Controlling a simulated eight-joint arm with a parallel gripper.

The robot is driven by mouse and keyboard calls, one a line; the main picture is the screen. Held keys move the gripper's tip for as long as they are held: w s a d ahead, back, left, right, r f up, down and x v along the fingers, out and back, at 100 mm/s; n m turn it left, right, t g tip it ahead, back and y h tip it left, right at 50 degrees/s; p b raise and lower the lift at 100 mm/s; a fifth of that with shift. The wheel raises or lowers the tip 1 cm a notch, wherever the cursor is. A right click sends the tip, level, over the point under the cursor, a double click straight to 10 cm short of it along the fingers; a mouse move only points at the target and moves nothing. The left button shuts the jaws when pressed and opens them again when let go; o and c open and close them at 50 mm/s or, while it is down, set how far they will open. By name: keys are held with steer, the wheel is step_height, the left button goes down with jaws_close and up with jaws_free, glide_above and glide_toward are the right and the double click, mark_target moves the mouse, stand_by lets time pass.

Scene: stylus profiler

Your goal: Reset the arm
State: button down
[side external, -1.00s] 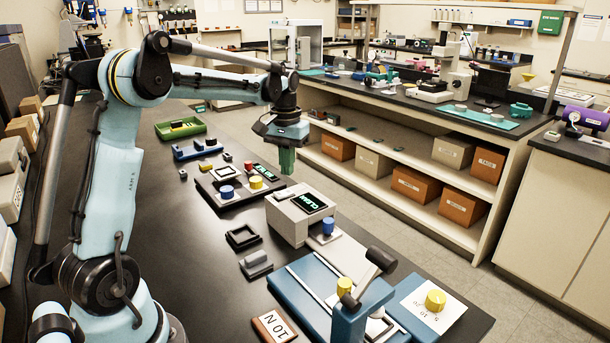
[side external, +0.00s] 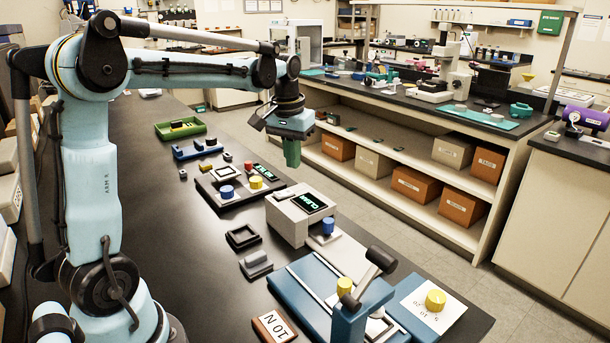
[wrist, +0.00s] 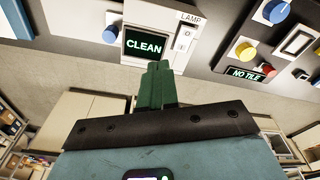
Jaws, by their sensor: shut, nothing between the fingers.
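My gripper (side external: 291,152) is at the end of the light-blue arm, in the air beyond the far edge of the bench. Its green fingers are together and point down, with nothing held. In the wrist view the fingers (wrist: 157,72) show shut, in front of a white box with a dark screen reading "CLEAN" (wrist: 144,44). That box, the cleaning unit (side external: 290,219), stands on the bench below and in front of my gripper in the side view.
A dark panel with blue and yellow knobs (side external: 236,193) lies left of the cleaning unit; its screen reads "NO TILE" (wrist: 247,73). A blue press-like device (side external: 349,317) and a "10 N" block (side external: 274,327) are nearer the camera. A green tray (side external: 180,129) is farther back.

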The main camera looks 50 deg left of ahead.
steer(key=s+d+f+m+t, duration=0.2)
steer(key=s+d+t, duration=0.1)
steer(key=s+d, duration=0.2)
steer(key=s+d+f+m+t, duration=0.1)
steer(key=s+d+m+t, duration=0.1)
steer(key=s+d, duration=0.4)
steer(key=d+m, duration=0.1)
steer(key=d, duration=0.3)
steer(key=shift+s+f+t+h, duration=0.3)
steer(key=shift+f+t, duration=0.05)
steer(key=shift+t, duration=0.05)
